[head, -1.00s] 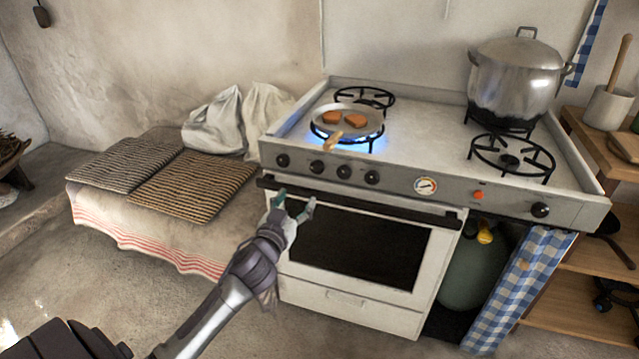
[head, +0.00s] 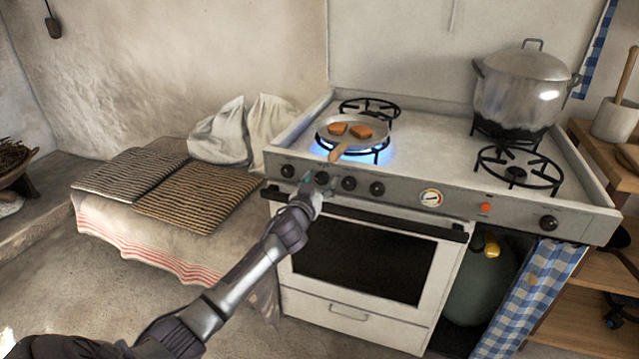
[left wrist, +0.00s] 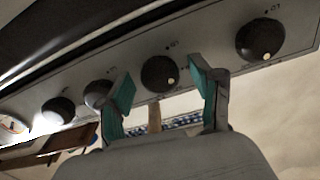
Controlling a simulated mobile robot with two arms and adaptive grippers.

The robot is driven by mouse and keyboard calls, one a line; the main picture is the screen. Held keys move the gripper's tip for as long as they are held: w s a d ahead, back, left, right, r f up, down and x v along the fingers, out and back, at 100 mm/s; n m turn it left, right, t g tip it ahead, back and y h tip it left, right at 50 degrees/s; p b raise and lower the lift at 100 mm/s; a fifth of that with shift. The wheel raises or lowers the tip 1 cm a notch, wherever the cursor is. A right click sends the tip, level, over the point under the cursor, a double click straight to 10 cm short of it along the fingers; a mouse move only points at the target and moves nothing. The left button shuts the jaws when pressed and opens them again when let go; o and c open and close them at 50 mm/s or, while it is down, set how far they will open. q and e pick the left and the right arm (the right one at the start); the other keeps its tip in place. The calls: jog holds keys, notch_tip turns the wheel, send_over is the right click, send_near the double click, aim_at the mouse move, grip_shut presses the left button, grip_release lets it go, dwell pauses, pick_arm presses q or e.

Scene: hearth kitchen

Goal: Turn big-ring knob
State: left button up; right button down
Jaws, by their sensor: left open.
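A row of black knobs runs along the stove's front panel (head: 405,196). The second knob from the left (head: 322,178) is right in front of my left gripper (head: 319,187), whose jaws are open. In the left wrist view the picture is turned over, and this knob (left wrist: 160,73) shows between the two green-padded fingers (left wrist: 163,90). I cannot tell whether the fingers touch it. The leftmost knob (head: 287,171) lies outside the fingers. The panel marks are too small to read which knob is the big-ring one. My right gripper is out of view.
A frying pan (head: 372,132) with two brown pieces sits on the lit front left burner, its handle (head: 340,151) over the panel's edge. The oven handle bar (head: 400,219) runs below the knobs. A large pot (head: 515,95) stands at the back right.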

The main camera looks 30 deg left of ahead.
pick_arm(q)
jog(key=c, duration=1.1)
jog(key=shift+c, duration=0.2)
